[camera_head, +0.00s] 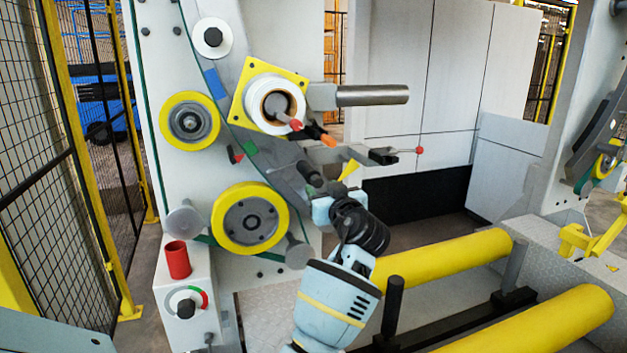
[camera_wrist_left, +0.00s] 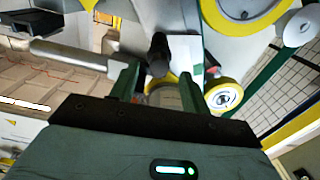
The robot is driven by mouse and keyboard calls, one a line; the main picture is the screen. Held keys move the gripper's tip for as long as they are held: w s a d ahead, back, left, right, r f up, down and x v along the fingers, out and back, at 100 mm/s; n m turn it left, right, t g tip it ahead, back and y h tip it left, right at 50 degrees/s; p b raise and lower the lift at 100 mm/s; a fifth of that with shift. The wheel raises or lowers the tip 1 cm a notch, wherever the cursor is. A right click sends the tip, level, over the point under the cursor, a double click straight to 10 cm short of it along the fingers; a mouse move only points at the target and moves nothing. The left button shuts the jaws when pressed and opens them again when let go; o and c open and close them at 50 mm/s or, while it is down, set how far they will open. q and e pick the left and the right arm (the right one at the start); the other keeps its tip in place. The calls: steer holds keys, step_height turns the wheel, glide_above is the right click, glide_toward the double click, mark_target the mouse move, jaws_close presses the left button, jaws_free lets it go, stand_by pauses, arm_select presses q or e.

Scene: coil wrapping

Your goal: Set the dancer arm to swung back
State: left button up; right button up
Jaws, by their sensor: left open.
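The dancer arm, as far as I can tell, is the grey curved arm (camera_head: 285,182) on the pale machine panel; it slants from the upper left down to the right. A dark handle (camera_head: 308,172) sticks out near its lower end. My left gripper (camera_head: 322,190) is right by this handle, in front of the panel. In the left wrist view the dark handle (camera_wrist_left: 158,52) shows between the two open fingers (camera_wrist_left: 157,82), near their tips. I cannot tell whether the fingers touch it. Blue, green and red marks lie along the arm's edge. My right gripper is not in view.
Yellow-rimmed rollers (camera_head: 250,219) and a red cylinder (camera_head: 177,260) stand close to the left. A metal bar (camera_head: 372,95) and thin red-tipped rods (camera_head: 419,150) jut out above. Thick yellow rollers (camera_head: 445,257) lie at lower right. A mesh fence (camera_head: 50,200) bounds the left.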

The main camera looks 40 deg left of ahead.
mark_target(313, 179)
arm_select(q)
steer(key=shift+p+x, duration=0.4)
steer(key=shift+x, duration=3.55)
steer(key=shift+f, duration=0.1)
jaws_close()
